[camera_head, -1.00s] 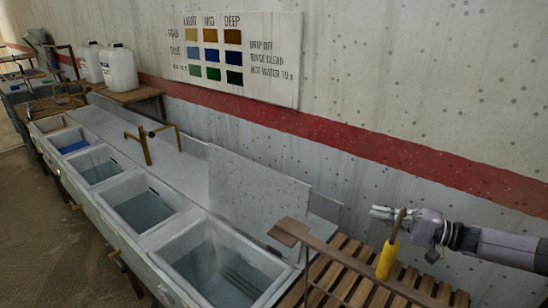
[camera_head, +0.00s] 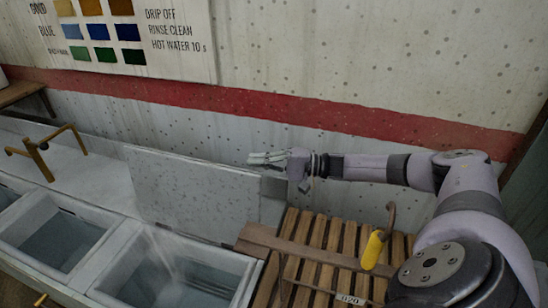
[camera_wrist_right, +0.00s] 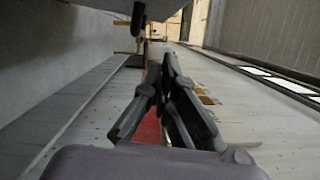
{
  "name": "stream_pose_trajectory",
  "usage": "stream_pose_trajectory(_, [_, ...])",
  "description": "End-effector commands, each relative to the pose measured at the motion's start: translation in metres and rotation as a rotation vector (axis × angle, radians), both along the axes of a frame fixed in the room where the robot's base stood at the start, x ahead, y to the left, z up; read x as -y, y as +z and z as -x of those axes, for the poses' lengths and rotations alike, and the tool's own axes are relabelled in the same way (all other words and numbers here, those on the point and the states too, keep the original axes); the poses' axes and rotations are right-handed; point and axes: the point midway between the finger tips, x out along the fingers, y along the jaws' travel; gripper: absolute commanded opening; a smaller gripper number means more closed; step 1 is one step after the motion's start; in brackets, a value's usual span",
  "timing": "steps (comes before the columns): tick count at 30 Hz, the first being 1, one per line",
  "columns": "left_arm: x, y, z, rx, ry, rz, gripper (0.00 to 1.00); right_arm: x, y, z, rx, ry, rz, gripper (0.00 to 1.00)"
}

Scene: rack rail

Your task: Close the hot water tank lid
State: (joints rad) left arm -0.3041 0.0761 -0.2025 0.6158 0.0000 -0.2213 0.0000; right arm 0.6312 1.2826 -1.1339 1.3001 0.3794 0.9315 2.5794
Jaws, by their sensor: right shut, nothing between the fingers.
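The hot water tank (camera_head: 160,270) is the steaming grey basin at the bottom of the head view, with its mouth uncovered. Its lid (camera_head: 190,195) is a flat, speckled grey panel standing raised at the tank's back edge, near the wall. My right gripper (camera_head: 252,159) comes in from the right with its fingers pointing left. It is shut and empty, at the height of the lid's upper right corner. I cannot tell whether it touches the lid. Its closed fingers (camera_wrist_right: 168,80) also show in the right wrist view. My left gripper is out of view.
A slatted wooden rack (camera_head: 315,240) stands right of the tank, with a yellow-handled tool (camera_head: 374,248) rising in front. Another basin (camera_head: 60,240) and a brass tap (camera_head: 40,150) lie to the left. A speckled wall (camera_head: 350,60) with a red stripe closes off the back.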

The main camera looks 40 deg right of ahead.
Motion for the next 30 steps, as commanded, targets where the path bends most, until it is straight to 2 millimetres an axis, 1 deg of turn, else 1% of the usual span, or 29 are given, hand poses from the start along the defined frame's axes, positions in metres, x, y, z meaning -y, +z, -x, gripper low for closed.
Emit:
stream_pose_trajectory(1, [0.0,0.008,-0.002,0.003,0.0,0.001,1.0,-0.009,0.005,-0.009,0.003,0.001,-0.003,0.0])
stream_pose_trajectory(3, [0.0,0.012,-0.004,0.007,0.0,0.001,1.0,-0.019,0.005,-0.018,0.002,0.002,-0.003,0.0])
stream_pose_trajectory(4, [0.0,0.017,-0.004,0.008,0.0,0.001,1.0,-0.022,0.006,-0.012,-0.003,0.002,0.0,0.0])
stream_pose_trajectory(6, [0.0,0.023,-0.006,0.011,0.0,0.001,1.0,-0.031,0.007,-0.005,-0.005,0.002,-0.001,0.0])
stream_pose_trajectory(9, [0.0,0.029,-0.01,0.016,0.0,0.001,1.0,-0.04,0.007,0.001,-0.003,0.001,-0.001,0.0])
stream_pose_trajectory(12, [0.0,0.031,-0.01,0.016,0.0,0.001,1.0,-0.046,0.007,0.004,-0.001,0.0,0.0,0.0])
stream_pose_trajectory(25, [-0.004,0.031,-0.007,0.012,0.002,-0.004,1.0,-0.048,0.006,0.006,0.0,-0.001,0.001,0.0])
stream_pose_trajectory(30, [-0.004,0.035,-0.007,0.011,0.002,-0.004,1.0,-0.048,0.009,0.006,0.013,-0.001,0.024,0.0])
